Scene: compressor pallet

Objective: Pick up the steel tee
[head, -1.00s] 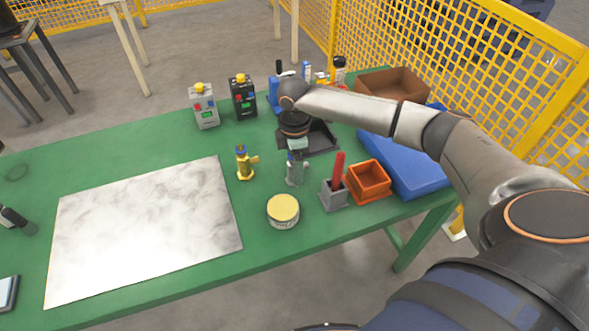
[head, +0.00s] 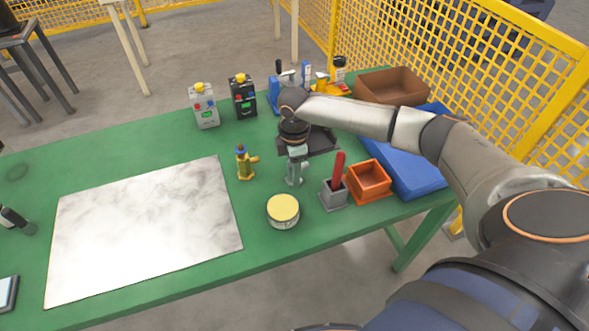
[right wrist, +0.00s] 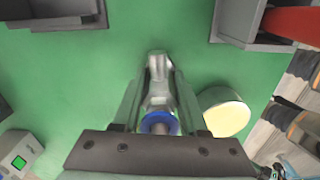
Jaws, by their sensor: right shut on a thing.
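The steel tee (head: 295,173) is a grey metal pipe fitting with a side branch. It stands upright on the green table, right of the brass-coloured tee (head: 245,164). My right gripper (head: 297,157) points down over it and is shut on its upper part. In the right wrist view the steel tee (right wrist: 158,92) lies between the two fingers, with a blue ring at its near end. Its base looks to be at table height; whether it touches the table I cannot tell.
A round tin (head: 283,211) stands close in front of the tee. A grey holder with a red handle (head: 334,192) and an orange bin (head: 369,181) are to its right. A dark tray (head: 322,141) lies behind. A marbled sheet (head: 145,230) covers the left.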

